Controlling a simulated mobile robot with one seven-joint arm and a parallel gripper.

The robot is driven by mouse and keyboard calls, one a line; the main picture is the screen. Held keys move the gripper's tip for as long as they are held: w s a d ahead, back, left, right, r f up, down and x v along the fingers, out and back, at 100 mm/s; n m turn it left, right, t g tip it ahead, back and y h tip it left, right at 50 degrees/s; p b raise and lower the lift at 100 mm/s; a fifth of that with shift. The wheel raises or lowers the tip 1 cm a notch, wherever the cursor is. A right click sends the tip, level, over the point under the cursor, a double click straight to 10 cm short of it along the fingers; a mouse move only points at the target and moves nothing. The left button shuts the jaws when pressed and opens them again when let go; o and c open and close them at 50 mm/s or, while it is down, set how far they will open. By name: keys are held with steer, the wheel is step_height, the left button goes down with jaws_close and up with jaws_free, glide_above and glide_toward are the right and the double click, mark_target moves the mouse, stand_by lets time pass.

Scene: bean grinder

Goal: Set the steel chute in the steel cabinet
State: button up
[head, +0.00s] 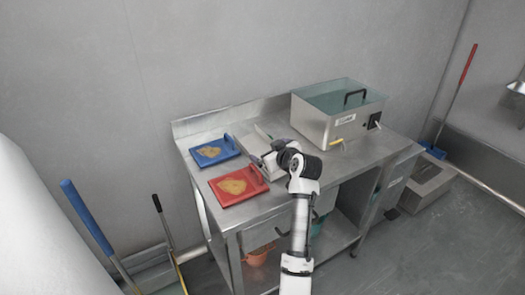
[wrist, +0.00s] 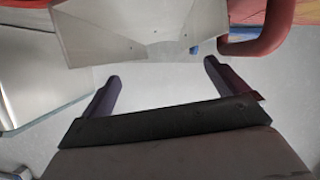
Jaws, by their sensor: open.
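The steel cabinet (head: 338,130) is a steel box with a clear greenish lid and a black handle, at the back right of the steel table. A bent steel piece that looks like the steel chute (wrist: 140,28) lies just beyond my fingertips in the wrist view. In the head view my arm mostly hides it, between the trays and the cabinet. My gripper (wrist: 161,76) is open, with nothing between its fingers. In the head view the gripper (head: 264,158) is low over the table, and its fingertips are hard to make out.
A blue tray (head: 231,142) and a red tray (head: 262,188), each with a tan heap, lie left of my gripper. The red tray's handle (wrist: 262,45) is close on the right in the wrist view. Another steel piece (wrist: 35,80) is on the left there.

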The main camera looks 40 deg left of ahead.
mark_target(264, 148)
steer(key=shift+f+p+x, duration=0.15)
steer(key=shift+p+x, duration=0.45)
steer(key=shift+x, duration=0.85)
steer(key=shift+f+p+x, duration=0.15)
steer(key=shift+p+x, duration=0.45)
steer(key=shift+x, duration=0.9)
steer(key=shift+d, duration=0.15)
steer(key=shift+r, duration=0.1)
steer(key=c, duration=1.1)
step_height(264, 148, up, 20)
steer(key=b, duration=0.4)
steer(key=shift+b, duration=0.3)
steer(key=shift+s+d, duration=0.1)
